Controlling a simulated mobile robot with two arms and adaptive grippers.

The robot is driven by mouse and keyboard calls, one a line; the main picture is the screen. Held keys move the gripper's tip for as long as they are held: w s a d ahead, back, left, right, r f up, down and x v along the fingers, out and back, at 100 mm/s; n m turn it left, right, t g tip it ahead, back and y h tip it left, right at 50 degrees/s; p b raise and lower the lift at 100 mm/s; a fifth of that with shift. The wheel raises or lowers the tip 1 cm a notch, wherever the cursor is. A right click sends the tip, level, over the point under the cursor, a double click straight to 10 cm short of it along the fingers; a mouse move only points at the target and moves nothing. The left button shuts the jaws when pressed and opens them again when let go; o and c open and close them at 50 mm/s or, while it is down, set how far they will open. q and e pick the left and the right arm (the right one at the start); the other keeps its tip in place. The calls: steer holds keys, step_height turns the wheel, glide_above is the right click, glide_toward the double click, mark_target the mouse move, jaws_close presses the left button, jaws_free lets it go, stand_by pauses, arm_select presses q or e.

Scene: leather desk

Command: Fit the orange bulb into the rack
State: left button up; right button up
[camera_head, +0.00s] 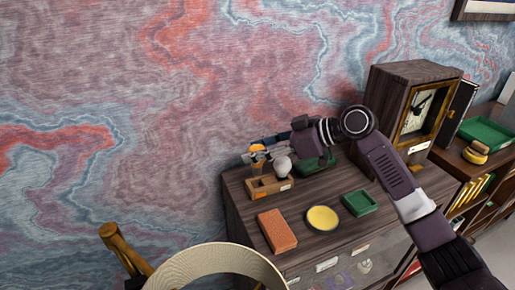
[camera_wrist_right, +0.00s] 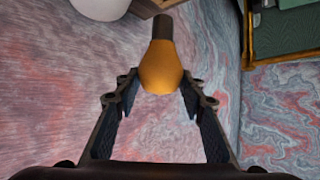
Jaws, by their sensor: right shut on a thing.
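The orange bulb (camera_head: 258,147) is between the fingers of my right gripper (camera_head: 258,156), which is shut on it at the back left of the desk top. In the right wrist view the orange bulb (camera_wrist_right: 160,70) sits at the fingertips (camera_wrist_right: 158,84), its dark base pointing away from the gripper. The wooden rack (camera_head: 262,191) stands below the gripper, at the desk's back left. A white bulb (camera_head: 282,167) is at the rack's right part; it also shows at the top of the wrist view (camera_wrist_right: 100,7). Whether the orange bulb touches the rack is unclear. My left gripper is out of view.
An orange-brown block (camera_head: 277,231), a yellow round dish (camera_head: 322,218) and a green tray (camera_head: 360,203) lie in front. A wooden clock (camera_head: 418,105) stands at the right. A patterned wall (camera_head: 150,100) is close behind the rack.

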mark_target(257, 165)
steer(key=shift+f+b, duration=1.75)
steer(key=shift+f, duration=0.9)
steer(key=o, duration=1.2)
steer(key=shift+c, duration=0.2)
steer(key=shift+r+p, duration=3)
steer(key=shift+r, duration=1.55)
steer(key=shift+d+f, duration=0.1)
